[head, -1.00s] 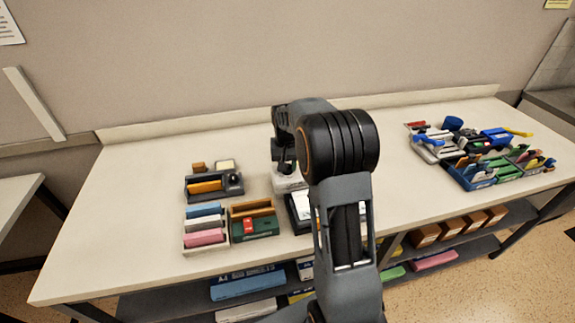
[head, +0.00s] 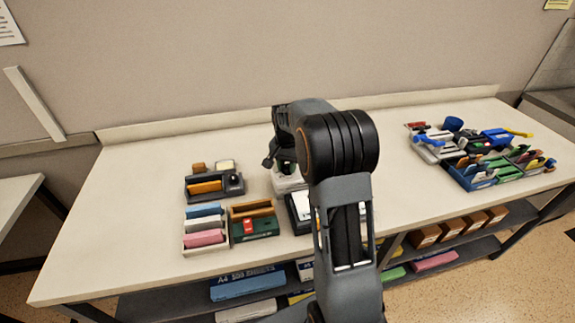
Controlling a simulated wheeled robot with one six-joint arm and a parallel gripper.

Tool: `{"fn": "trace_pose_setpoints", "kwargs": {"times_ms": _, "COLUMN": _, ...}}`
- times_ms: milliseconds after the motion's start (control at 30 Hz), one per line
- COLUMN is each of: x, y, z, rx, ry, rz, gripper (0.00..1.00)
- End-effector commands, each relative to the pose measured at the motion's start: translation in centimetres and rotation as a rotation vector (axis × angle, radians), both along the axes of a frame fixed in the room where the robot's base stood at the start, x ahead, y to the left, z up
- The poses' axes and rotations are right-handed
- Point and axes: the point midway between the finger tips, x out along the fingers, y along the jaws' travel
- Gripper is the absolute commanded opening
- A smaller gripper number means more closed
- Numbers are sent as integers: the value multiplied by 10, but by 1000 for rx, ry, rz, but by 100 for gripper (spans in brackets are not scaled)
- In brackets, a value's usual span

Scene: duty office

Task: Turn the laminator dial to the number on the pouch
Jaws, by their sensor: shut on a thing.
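A pale box-shaped machine (head: 288,184), which looks like the laminator, stands at the middle of the bench, mostly hidden behind my arm. My gripper (head: 279,164) is lowered onto its top and is shut on the dial, which the fingers hide. The dial's markings and setting cannot be seen. A dark-edged item with a white face (head: 302,205) lies just in front of the machine, partly behind my arm. It may be the pouch, but no number on it can be read.
At left are a grey tray (head: 228,191) with an orange block, a rack of coloured packs (head: 205,240) and a green box (head: 262,228). Coloured trays (head: 480,175) and tools crowd the right. The bench is clear along the back and far left.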

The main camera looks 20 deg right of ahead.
Motion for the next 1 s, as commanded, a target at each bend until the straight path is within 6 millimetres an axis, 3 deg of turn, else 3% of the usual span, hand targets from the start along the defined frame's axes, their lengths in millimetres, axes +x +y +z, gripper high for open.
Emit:
{"fn": "trace_pose_setpoints", "kwargs": {"times_ms": 267, "x": 0, "y": 0, "z": 0, "rx": 0, "ry": -1, "rz": -2, "gripper": 8}}
{"fn": "trace_pose_setpoints", "kwargs": {"times_ms": 300, "x": 0, "y": 0, "z": 0, "rx": 0, "ry": -1, "rz": -2, "gripper": 33}}
{"fn": "trace_pose_setpoints", "kwargs": {"times_ms": 533, "x": 0, "y": 0, "z": 0, "rx": 0, "ry": -1, "rz": -1, "gripper": 55}}
{"fn": "trace_pose_setpoints", "kwargs": {"times_ms": 833, "x": 0, "y": 0, "z": 2, "rx": 0, "ry": -1, "rz": -1, "gripper": 57}}
{"fn": "trace_pose_setpoints", "kwargs": {"times_ms": 1000, "x": 1, "y": 0, "z": 21, "rx": -1, "ry": -5, "rz": 0, "gripper": 57}}
